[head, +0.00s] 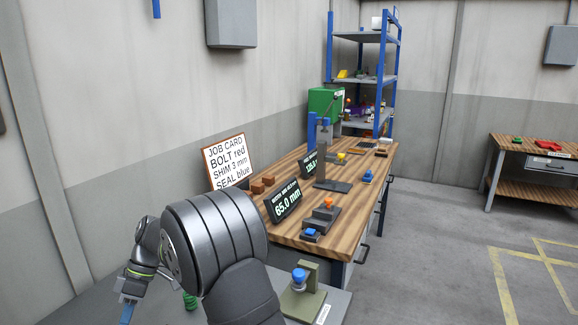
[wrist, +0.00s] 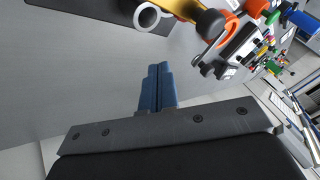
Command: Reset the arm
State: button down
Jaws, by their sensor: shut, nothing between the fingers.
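My gripper (head: 127,308) is at the lower left in the head view, left of the bench and pointing down, partly cut off by the frame edge. In the wrist view its blue fingers (wrist: 158,88) are together with nothing between them. My large grey arm link fills the lower middle of the head view and hides part of the grey surface near the bench.
A wooden workbench (head: 345,215) holds a "65.0 mm" display (head: 286,203), a job card (head: 226,161) and several small fixtures. A blue-topped fixture (head: 299,279) stands in front. In the wrist view, an orange-handled tool (wrist: 213,28) and a white ring (wrist: 146,16) lie beyond the fingers.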

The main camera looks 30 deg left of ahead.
jog(key=shift+w+a+m, duration=0.1)
jog(key=shift+w+m, duration=0.1)
jog(key=shift+m, duration=0.1)
